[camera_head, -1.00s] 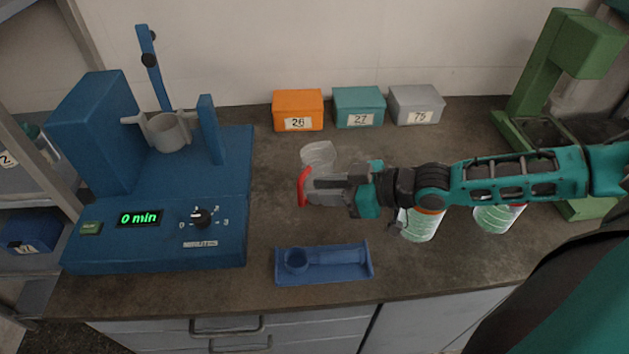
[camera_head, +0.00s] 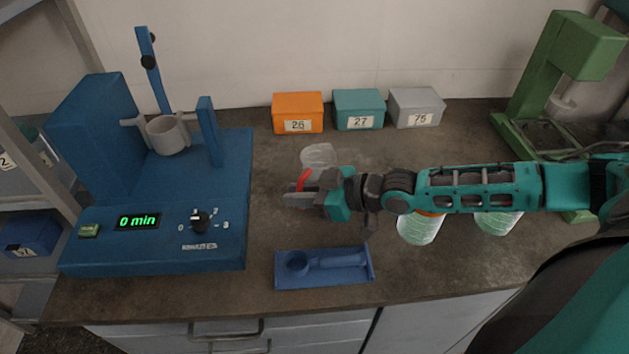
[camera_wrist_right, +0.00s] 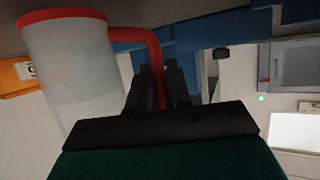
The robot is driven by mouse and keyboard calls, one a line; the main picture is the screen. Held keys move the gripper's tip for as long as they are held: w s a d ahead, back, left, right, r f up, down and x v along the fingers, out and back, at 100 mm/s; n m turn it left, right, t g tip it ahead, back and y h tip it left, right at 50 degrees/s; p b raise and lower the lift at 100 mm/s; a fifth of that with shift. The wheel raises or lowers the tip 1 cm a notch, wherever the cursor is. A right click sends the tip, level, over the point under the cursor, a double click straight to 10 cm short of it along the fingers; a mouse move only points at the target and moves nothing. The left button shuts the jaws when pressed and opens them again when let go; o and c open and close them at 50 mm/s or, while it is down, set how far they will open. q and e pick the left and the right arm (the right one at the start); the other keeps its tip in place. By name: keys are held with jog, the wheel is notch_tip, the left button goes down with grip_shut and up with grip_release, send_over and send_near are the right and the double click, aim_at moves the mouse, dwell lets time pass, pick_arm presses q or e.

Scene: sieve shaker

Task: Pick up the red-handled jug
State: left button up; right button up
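The jug is a pale translucent cup (camera_head: 318,155) with a red handle (camera_head: 305,178), standing on the bench behind my right gripper (camera_head: 292,195). In the right wrist view, the jug body (camera_wrist_right: 72,75) is at the left, with a red rim. Its handle (camera_wrist_right: 154,60) runs between the two dark fingers of my right gripper (camera_wrist_right: 160,80). The fingers are close on either side of the handle; whether they press on it cannot be told. Part of the handle is hidden by the gripper. My left gripper is not in view.
A blue sieve shaker (camera_head: 100,130) stands at the left. A blue holder (camera_head: 340,272) lies in front of my gripper. Orange (camera_head: 297,107), teal (camera_head: 358,104) and grey (camera_head: 416,103) boxes stand at the back. Two green-white containers (camera_head: 420,229) are under my arm. A green machine (camera_head: 580,45) is at right.

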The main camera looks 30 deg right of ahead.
grip_shut()
jog(key=shift+r, duration=0.1)
jog(key=shift+r, duration=0.15)
jog(key=shift+r+p, duration=0.35)
jog(key=shift+r, duration=0.7)
notch_tip(320, 180, up, 17)
jog(key=p, duration=0.1)
jog(key=shift+r+p, duration=0.2)
jog(key=shift+p, duration=0.2)
